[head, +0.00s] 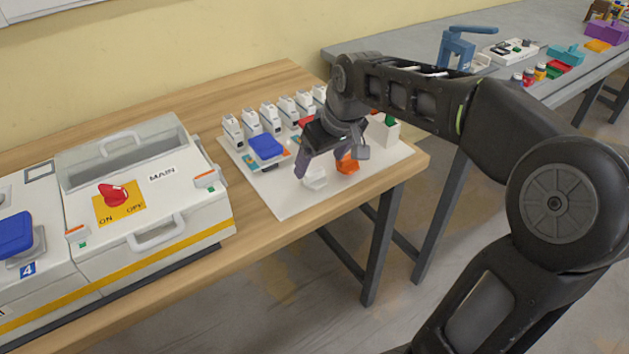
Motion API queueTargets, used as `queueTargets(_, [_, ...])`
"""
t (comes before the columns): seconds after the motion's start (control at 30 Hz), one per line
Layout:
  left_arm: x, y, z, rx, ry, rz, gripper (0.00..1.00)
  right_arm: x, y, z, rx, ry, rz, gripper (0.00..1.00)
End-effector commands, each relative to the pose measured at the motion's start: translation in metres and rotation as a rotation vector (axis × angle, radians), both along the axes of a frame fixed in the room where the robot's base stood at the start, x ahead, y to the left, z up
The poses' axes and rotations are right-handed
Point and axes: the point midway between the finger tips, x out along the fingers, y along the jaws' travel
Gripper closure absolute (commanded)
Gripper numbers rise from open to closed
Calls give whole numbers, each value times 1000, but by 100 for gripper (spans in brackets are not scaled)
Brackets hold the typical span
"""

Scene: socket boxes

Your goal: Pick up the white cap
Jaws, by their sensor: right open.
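The white cap (315,179) lies on the white board (284,205) near its front edge. My right gripper (331,167) is above the board, with its fingers pointing down and spread on either side of the cap as seen here. It is open and empty. The picture does not settle how high the fingertips are above the board. My left gripper is out of the picture.
An orange piece (347,164) is just right of the cap. A blue cap (266,146) and several white switch units (270,118) stand behind. The MAIN box (145,185) is at left on the wooden table (240,222). A grey table (365,52) stands behind.

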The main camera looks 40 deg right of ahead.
Motion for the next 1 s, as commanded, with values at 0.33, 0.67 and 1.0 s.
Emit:
queueTargets(0.33, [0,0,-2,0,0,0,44,15,3,-40,0,4,0,20])
queueTargets(0.67, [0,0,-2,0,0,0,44,19,3,-48,0,1,0,20])
queueTargets(1.0, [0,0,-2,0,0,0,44,19,3,-48,0,1,0,20])
